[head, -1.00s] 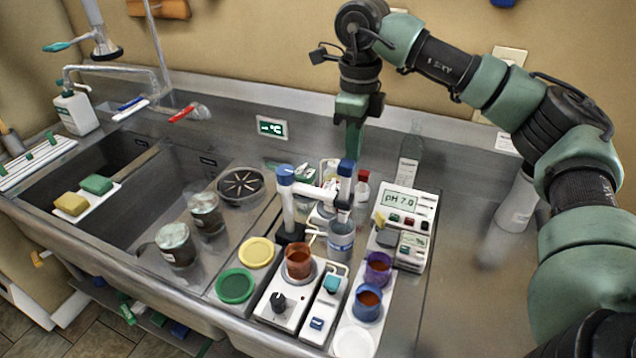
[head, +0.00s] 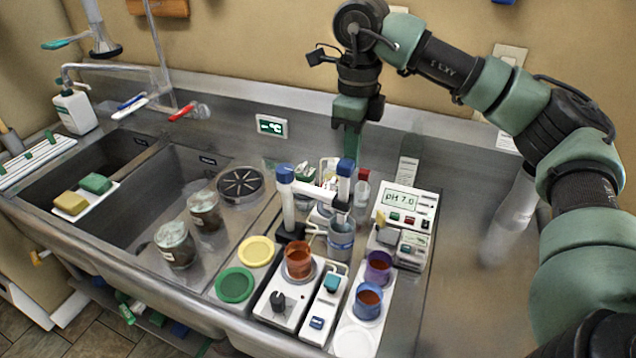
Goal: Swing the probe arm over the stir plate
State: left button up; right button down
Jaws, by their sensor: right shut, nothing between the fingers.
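The probe arm is a white post (head: 287,205) with a blue cap on a black base. Its white crossbar (head: 315,194) reaches right to a blue-capped probe holder (head: 344,180). The holder hangs over a clear jar (head: 341,238) of bluish liquid; I cannot tell how deep the probe goes. The stir plate (head: 284,301) is a white box with a black knob, in front of the post. A beaker of red-brown liquid (head: 298,260) stands on it. My right gripper (head: 351,153) is shut and empty, pointing down just behind the blue-capped end; contact is unclear. My left gripper is not in view.
A pH meter (head: 402,206) stands right of the jar. Purple (head: 378,268) and blue (head: 368,300) cups sit on a white tray at front right. Yellow (head: 257,251) and green (head: 235,285) lids lie left of the stir plate. The sink (head: 135,213) is further left.

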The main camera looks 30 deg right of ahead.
jog(key=shift+s+a, duration=0.35)
jog(key=shift+s, duration=0.1)
jog(key=shift+s+a+b, duration=0.4)
jog(key=shift+s+a, duration=0.6)
jog(key=shift+a, duration=0.3)
jog(key=shift+s+a, duration=0.3)
jog(key=shift+a, duration=0.45)
jog(key=shift+s+a, duration=0.3)
jog(key=shift+a, duration=0.45)
